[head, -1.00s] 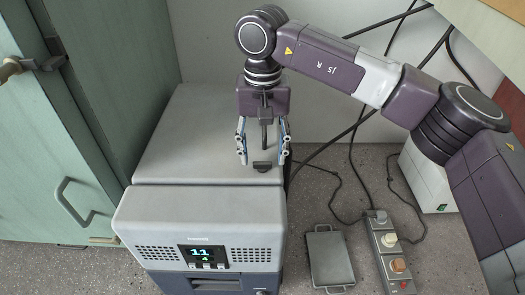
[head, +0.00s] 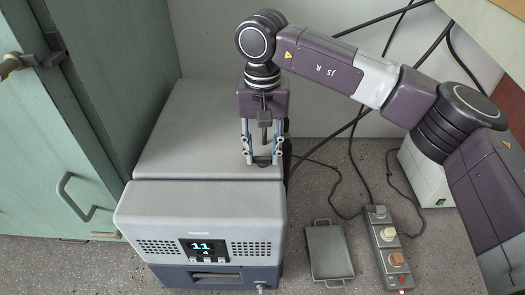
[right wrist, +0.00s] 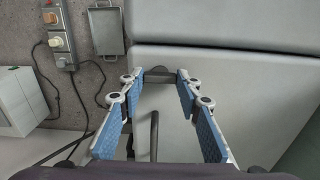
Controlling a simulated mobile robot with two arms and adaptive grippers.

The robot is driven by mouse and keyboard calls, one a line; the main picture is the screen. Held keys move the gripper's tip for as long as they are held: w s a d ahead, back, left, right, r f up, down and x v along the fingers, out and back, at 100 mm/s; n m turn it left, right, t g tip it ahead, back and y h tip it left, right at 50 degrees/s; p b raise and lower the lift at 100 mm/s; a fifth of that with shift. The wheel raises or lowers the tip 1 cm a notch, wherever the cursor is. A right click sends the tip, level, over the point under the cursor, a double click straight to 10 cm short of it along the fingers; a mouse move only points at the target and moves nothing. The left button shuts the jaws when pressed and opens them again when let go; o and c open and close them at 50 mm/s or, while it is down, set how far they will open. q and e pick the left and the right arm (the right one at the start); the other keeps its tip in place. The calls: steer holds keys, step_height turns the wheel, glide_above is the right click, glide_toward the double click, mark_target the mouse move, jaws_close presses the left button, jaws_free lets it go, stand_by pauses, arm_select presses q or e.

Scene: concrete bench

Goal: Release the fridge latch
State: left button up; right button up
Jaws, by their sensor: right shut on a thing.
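The fridge is a grey box with a pale lid (head: 205,130) and a front panel with a lit display reading 11 (head: 203,247). Its small dark latch (head: 262,161) sits at the right of the lid, near the seam with the front section. My right gripper (head: 262,158) points down at it, with its fingertips closed on the two sides of the latch. In the right wrist view the dark latch (right wrist: 160,70) lies between the blue-padded fingers. The lid lies flat. My left gripper is not in view.
A green cabinet with a handle (head: 78,198) stands close on the left. Black cables (head: 353,150) hang behind, beside a white box (head: 425,178).

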steer(key=shift+f+m+b, duration=0.15)
steer(key=shift+m+b, duration=1.55)
steer(key=shift+m, duration=0.1)
steer(key=m+b, duration=0.2)
steer(key=m, duration=0.1)
steer(key=shift+m, duration=0.3)
steer(key=m+b, duration=0.2)
steer(key=m, duration=0.3)
steer(key=m+b, duration=0.1)
steer(key=m, duration=0.4)
steer(key=shift+r+m+b, duration=0.2)
steer(key=shift+m+b, duration=0.2)
steer(key=o, duration=1.2)
steer(key=shift+c, duration=0.2)
